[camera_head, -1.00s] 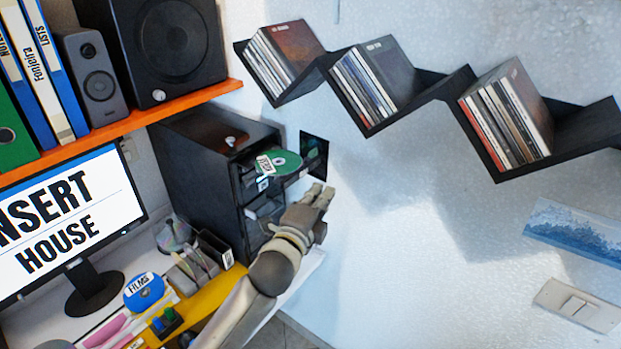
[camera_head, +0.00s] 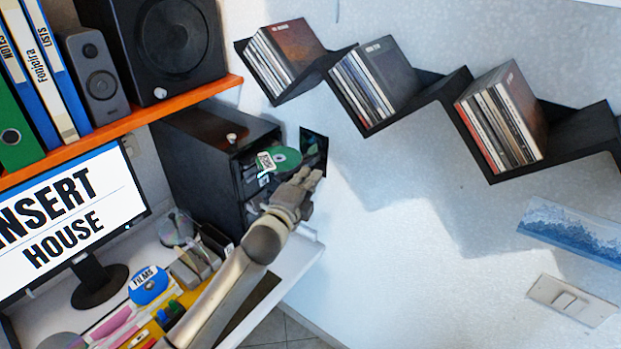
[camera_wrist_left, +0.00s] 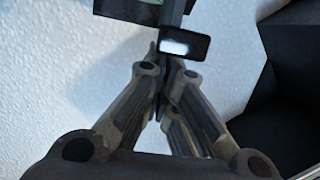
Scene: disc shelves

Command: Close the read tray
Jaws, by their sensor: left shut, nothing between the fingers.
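A black tower (camera_head: 208,165) stands on the desk against the wall. A tray sticks out of its front with a green disc (camera_head: 288,157) on it and a small white label (camera_head: 265,162), too small to read surely. My left gripper (camera_head: 308,178) is just below and in front of this tray; I cannot tell whether they touch. In the left wrist view its fingers (camera_wrist_left: 160,85) are shut and empty, close below a dark piece with a bright patch (camera_wrist_left: 182,46). My arm and hand hide the lower front of the tower. My right gripper is not in view.
The orange shelf (camera_head: 135,118) with speakers hangs above the tower. Black zigzag shelves (camera_head: 430,82) with disc cases are on the wall to the right. A monitor (camera_head: 65,215) and desk items stand at left. Bare wall lies right of my gripper.

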